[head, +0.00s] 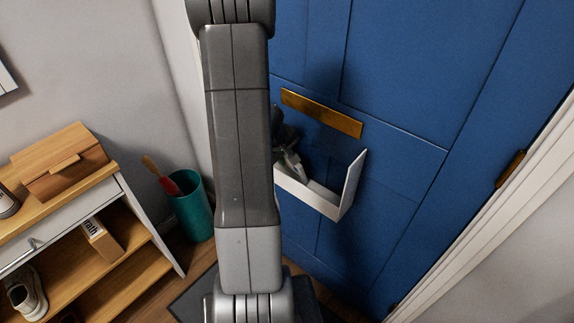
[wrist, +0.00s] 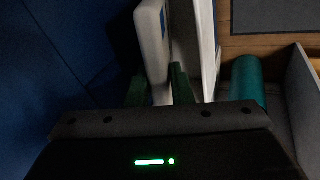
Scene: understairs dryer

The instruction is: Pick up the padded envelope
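A pale, round-cornered slab, which looks like the padded envelope (wrist: 152,40), stands on edge at the top middle of the wrist view. Its lower end runs down between the two dark green fingers of my gripper (wrist: 159,90), one on each side. I cannot tell whether both fingers press on it. In the head view my gripper (head: 290,160) is inside the white letter box (head: 316,196) on the blue door. The envelope cannot be made out clearly there, behind my arm and the box walls.
The box's white wall (wrist: 206,50) stands close to the right of the fingers. A brass letter slot (head: 321,113) is above the box on the blue door (head: 405,65). A teal bin (head: 190,207) and a wooden shoe bench (head: 130,262) stand at left.

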